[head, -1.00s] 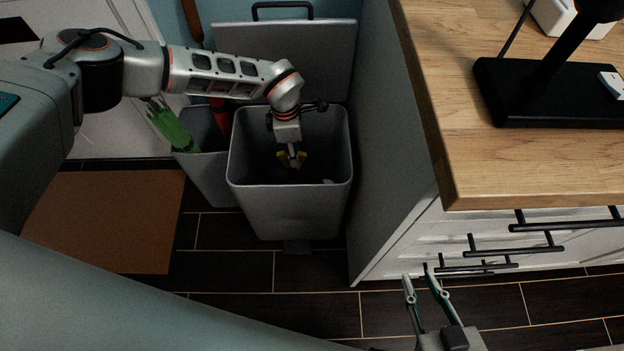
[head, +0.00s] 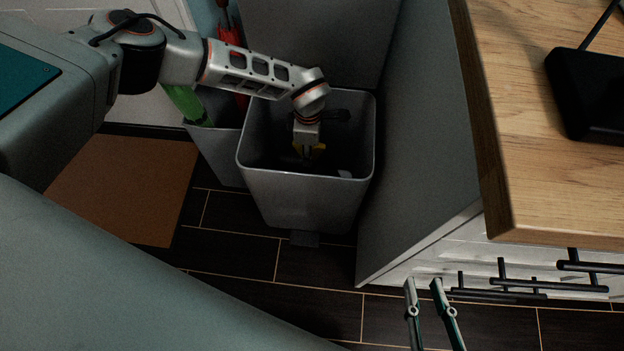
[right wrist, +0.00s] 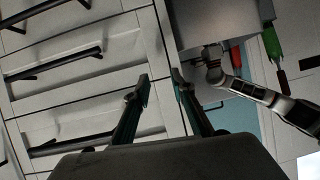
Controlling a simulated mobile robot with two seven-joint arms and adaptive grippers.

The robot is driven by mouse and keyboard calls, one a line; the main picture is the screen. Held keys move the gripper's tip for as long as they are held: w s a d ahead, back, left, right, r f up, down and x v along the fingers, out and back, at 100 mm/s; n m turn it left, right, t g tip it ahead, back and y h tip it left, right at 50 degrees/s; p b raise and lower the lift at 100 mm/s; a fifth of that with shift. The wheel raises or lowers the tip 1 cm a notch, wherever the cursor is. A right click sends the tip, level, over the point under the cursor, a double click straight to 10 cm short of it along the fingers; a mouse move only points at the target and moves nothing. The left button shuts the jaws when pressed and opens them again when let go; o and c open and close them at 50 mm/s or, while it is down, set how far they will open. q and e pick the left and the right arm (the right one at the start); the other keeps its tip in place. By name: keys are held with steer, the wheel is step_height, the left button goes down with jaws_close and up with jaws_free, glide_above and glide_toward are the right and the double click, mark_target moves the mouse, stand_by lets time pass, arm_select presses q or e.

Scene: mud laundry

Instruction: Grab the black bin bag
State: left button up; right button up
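A grey open bin (head: 300,205) stands on the floor in the head view, its lid raised behind it. Its inside is very dark, and I cannot make out the black bin bag as a separate shape there. My left gripper (head: 309,156) points down inside the bin, below the rim. Its yellow-marked fingers are partly lost in the dark, so I cannot tell their opening or contact. My right gripper (head: 422,284) is open and empty in front of the white drawers. Its parted fingers also show in the right wrist view (right wrist: 160,80).
A second grey bin (head: 220,155) with a green item (head: 187,103) and a red item (head: 236,38) stands left of the open bin. A wooden counter (head: 540,190) over white drawers is on the right. A brown mat (head: 120,190) lies left on dark tiles.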

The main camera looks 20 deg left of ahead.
arm_select(q)
steer(key=shift+w+r, duration=0.1)
steer(key=shift+w, duration=0.05)
steer(key=shift+r, duration=0.1)
jaws_close()
